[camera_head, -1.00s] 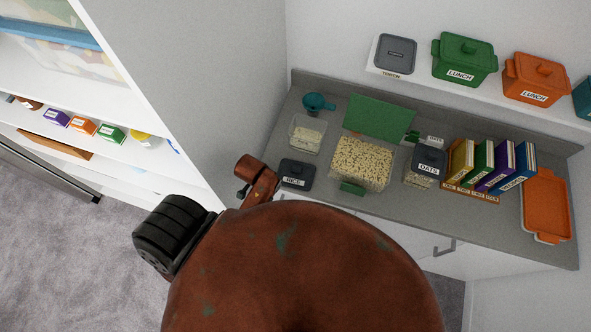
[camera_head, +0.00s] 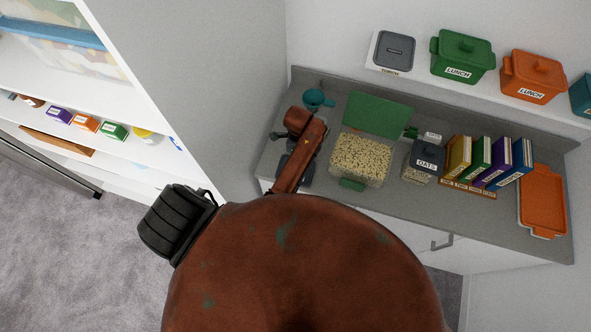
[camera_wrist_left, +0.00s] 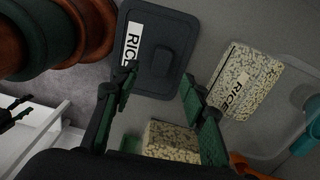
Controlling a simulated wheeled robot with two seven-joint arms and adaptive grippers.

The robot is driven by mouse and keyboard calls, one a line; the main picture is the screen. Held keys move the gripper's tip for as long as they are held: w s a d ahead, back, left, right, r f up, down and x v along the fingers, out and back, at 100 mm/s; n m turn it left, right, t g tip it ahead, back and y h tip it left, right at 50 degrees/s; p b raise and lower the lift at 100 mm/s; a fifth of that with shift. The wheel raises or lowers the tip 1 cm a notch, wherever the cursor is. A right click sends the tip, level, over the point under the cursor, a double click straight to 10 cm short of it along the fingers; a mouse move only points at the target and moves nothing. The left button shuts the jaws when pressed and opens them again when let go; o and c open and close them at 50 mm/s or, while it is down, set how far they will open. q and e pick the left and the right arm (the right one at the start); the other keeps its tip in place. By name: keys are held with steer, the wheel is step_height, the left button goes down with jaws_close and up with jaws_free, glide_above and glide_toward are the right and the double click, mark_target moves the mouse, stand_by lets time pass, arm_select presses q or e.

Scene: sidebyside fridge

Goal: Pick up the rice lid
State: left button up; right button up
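The rice lid (camera_wrist_left: 160,50) is a dark grey rounded square with a white "RICE" label, lying flat on the counter in the left wrist view. My left gripper (camera_wrist_left: 160,84) is open above the lid's near edge, its green-padded fingers spread to either side in that picture. Nothing is held between them. I cannot tell whether the fingers touch the lid. In the head view my left arm covers most of the lid and gripper. The clear rice container (camera_wrist_left: 243,84), labelled "RICE", lies right of the lid.
A clear container of pale cereal (camera_head: 360,157) with an open green lid (camera_head: 380,114) stands right of my arm. A teal cup (camera_head: 317,97) is at the back. The oats jar (camera_head: 424,160), several books (camera_head: 487,162) and an orange tray (camera_head: 542,200) stand farther right.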

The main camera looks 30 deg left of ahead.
arm_select(q)
steer(key=f, duration=0.2)
steer(key=f+p, duration=0.1)
steer(key=f, duration=0.2)
steer(key=shift+a+f, duration=0.2)
steer(key=shift+f, duration=0.15)
steer(key=shift+c, duration=0.4)
jaws_close()
